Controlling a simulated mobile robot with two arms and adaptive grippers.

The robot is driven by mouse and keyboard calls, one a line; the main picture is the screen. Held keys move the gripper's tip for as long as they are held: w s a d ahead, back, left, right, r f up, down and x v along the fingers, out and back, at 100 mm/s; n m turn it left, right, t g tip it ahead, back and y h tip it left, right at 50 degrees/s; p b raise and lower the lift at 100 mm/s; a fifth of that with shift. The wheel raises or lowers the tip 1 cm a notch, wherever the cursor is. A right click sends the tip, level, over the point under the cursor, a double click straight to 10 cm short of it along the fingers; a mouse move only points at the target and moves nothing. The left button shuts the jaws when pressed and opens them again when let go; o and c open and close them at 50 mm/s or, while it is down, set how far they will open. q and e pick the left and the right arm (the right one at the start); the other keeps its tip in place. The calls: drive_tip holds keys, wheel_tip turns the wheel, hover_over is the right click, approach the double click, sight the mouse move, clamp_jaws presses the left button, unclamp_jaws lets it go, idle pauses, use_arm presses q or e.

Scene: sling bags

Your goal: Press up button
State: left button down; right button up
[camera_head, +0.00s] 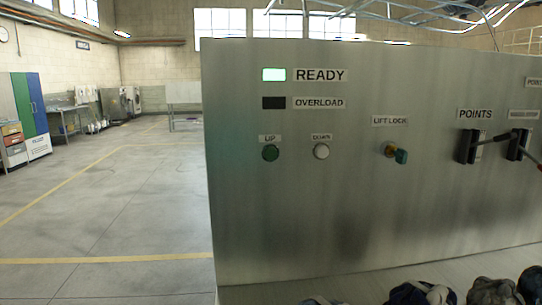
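The up button (270,153) is a round green button on the grey metal control panel (300,215), under a small "UP" label. A white round down button (321,151) sits just to its right under a "DOWN" label. Above them, the "READY" lamp (273,75) is lit green, and the "OVERLOAD" lamp (273,103) is dark. Neither of my grippers shows in the head view.
A lift lock key switch (397,153) and black levers (480,146) sit to the right on the panel. Several dark bags (420,292) lie along the ledge below. Open floor (110,210) is on the left, with cabinets (28,112) farther back.

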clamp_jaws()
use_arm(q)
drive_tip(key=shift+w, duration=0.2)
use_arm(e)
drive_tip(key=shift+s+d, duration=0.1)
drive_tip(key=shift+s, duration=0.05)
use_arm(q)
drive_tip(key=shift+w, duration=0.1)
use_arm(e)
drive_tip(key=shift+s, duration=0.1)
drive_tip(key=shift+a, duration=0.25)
